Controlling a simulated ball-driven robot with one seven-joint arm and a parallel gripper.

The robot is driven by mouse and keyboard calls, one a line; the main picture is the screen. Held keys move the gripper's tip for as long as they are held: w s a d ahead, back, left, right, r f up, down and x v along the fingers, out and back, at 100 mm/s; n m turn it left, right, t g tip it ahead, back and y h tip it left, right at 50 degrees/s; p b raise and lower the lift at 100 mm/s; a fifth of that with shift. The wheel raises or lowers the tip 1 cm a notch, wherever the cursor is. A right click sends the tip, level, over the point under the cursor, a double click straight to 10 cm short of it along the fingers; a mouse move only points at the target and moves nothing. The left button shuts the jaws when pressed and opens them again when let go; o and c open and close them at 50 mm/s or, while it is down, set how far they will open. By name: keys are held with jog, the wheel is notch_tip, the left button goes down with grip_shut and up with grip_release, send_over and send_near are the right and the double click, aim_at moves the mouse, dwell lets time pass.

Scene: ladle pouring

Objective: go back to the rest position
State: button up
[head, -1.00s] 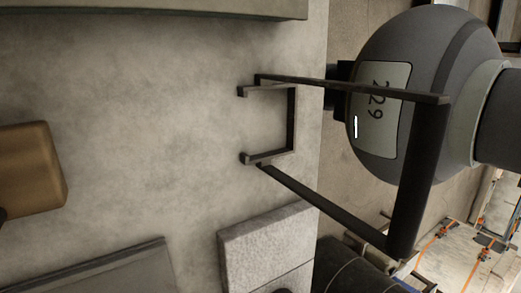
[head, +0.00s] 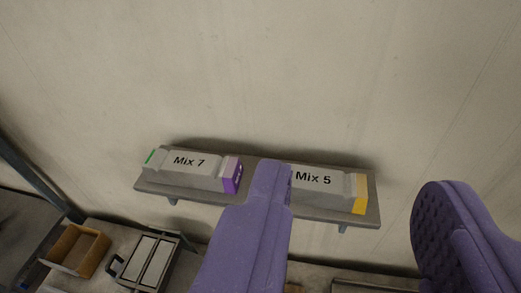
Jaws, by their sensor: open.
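My gripper (head: 354,182) shows as two purple fingers reaching up from the bottom edge. They are wide apart with nothing between their tips. The left finger stands near the middle and the right finger, with a textured inner pad, is at the right edge. The left finger covers part of a grey shelf (head: 262,202) on the pale wall behind. No ladle can be made out.
On the shelf lie a Mix 7 pack (head: 190,167) with a purple end and a Mix 5 pack (head: 325,182) with a yellow end. Below left are an open brown box (head: 76,250) and a grey framed item (head: 148,262). The wall above is bare.

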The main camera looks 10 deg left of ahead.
jog(key=shift+f, duration=0.15)
notch_tip(320, 180, down, 7)
jog(key=b, duration=0.7)
jog(key=shift+f, duration=0.2)
